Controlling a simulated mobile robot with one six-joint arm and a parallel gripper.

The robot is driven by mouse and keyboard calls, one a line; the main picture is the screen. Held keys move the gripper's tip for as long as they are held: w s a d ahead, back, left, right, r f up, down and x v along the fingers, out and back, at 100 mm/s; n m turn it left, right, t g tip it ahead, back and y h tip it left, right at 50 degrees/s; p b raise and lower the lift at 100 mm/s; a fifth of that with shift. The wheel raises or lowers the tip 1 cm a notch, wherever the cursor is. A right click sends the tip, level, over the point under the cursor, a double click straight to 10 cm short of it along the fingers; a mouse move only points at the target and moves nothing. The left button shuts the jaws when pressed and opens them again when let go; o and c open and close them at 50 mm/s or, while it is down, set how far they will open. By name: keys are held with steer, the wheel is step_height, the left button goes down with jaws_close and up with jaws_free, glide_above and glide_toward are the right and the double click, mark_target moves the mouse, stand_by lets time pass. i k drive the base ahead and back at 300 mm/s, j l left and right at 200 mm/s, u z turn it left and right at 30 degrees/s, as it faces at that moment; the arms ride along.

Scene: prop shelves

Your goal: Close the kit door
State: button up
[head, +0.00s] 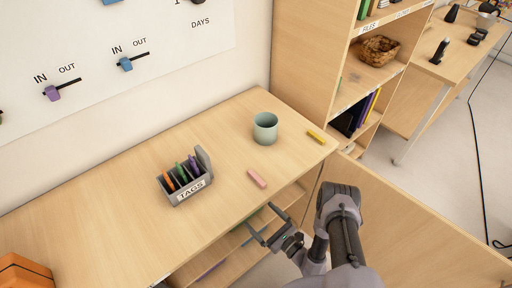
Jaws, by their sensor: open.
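The kit door looks to be the large light-wood panel (425,225) at the lower right. It stands swung open, away from the front of the wooden cabinet (110,235), and my arm hides part of it. Shelves show in the open cabinet front below the worktop. My gripper (266,226) is open and empty in front of these shelves, just below the worktop's front edge. It is to the left of the door panel and appears apart from it.
On the worktop are a grey TAGS box (188,193) with coloured tags, a green cup (265,128), a pink block (257,178) and a yellow block (316,137). An orange box (25,272) sits at the lower left. A bookcase (305,60) stands behind.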

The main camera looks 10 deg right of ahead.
mark_target(409, 244)
steer(key=k+l, duration=0.85)
steer(key=l, duration=0.05)
